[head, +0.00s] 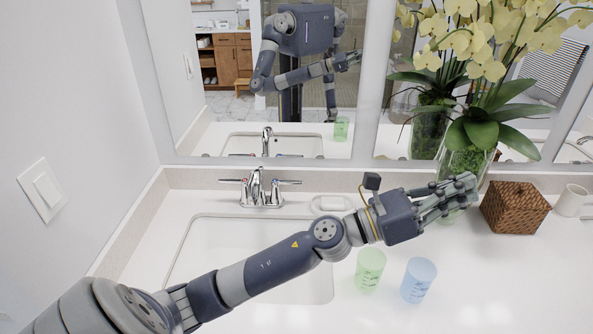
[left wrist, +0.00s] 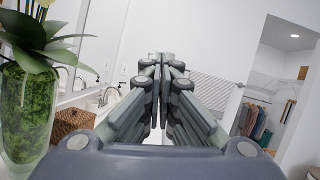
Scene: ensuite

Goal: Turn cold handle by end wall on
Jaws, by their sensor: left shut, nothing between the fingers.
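The chrome faucet (head: 262,190) stands behind the sink near the left end wall. Its left lever (head: 233,181) and right lever (head: 289,182) both point outward to the sides. I cannot tell surely from the tiny coloured marks which is cold. No water stream shows. My left gripper (head: 468,186) is shut and empty, well right of the faucet, in front of the plant vase and pointing right. In the left wrist view its fingers (left wrist: 164,62) are together with nothing between them; this sink's faucet is not seen there. My right gripper is not directly in view.
My left arm crosses over the sink basin (head: 205,240). A green cup (head: 370,268) and a blue cup (head: 418,280) stand on the counter below the gripper. A soap dish (head: 331,204), vase (head: 466,165) and wicker box (head: 514,208) are nearby. The mirror (head: 225,110) is behind.

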